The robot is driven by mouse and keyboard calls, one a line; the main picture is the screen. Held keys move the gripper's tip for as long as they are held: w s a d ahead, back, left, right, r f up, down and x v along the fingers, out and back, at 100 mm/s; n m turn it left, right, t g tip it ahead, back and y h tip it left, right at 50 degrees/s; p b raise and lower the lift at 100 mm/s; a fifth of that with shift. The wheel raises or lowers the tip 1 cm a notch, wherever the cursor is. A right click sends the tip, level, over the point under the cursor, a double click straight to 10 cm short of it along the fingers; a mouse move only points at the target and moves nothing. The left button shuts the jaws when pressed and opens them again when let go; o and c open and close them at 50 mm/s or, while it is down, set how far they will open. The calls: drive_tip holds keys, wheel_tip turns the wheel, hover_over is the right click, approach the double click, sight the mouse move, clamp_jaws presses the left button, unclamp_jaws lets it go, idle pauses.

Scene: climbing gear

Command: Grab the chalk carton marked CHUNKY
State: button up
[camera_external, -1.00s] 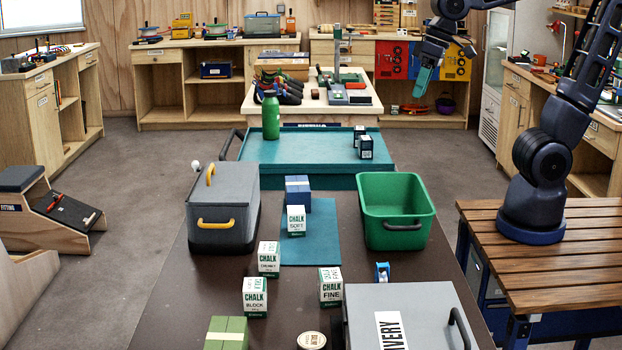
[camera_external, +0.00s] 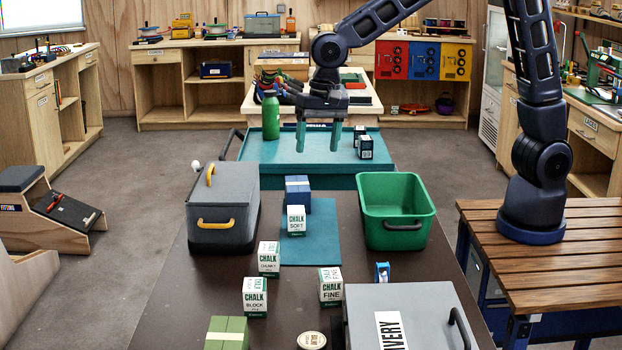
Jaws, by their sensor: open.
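The chalk carton marked CHUNKY (camera_external: 269,260) is a small white and green box standing upright on the dark table, left of the blue mat. The carton marked BLOCK (camera_external: 255,298) stands just in front of it, the SOFT carton (camera_external: 296,221) behind it to the right on the mat, and the FINE carton (camera_external: 331,286) to the right. My gripper (camera_external: 318,150) points down with its two green fingers apart and empty. It is in the air, appearing over the teal tray, behind and above the cartons.
A grey cooler box (camera_external: 222,225) with a yellow handle stands at the left, and a green bin (camera_external: 398,238) at the right. A grey lidded case (camera_external: 405,320) fills the front right. The teal tray (camera_external: 255,182) holds a green bottle (camera_external: 271,116) and small dark boxes (camera_external: 365,147).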

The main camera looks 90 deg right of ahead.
sight(269, 259)
drive_tip(key=w+a+f+m, duration=0.2)
drive_tip(key=w+f, duration=0.1)
drive_tip(key=f, duration=0.2)
drive_tip(key=w+a+f+m, duration=0.1)
drive_tip(key=w+f, duration=0.3)
drive_tip(key=f, duration=0.2)
drive_tip(key=w+a+f+m+g, duration=0.1)
drive_tip(key=w+a+f+m, duration=0.1)
drive_tip(key=w+f, duration=0.2)
drive_tip(key=shift+w+a+f+m+h, duration=0.1)
drive_tip(key=shift+a+f+m+h, duration=0.05)
drive_tip(key=shift+f, duration=0.4)
drive_tip(key=shift+w+a+f+m+h, duration=0.1)
drive_tip(key=shift+a+f+m+h, duration=0.05)
drive_tip(key=shift+f, duration=5.95)
drive_tip(key=c, duration=1.1)
drive_tip(key=shift+w, duration=0.1)
drive_tip(key=shift+r, duration=0.15)
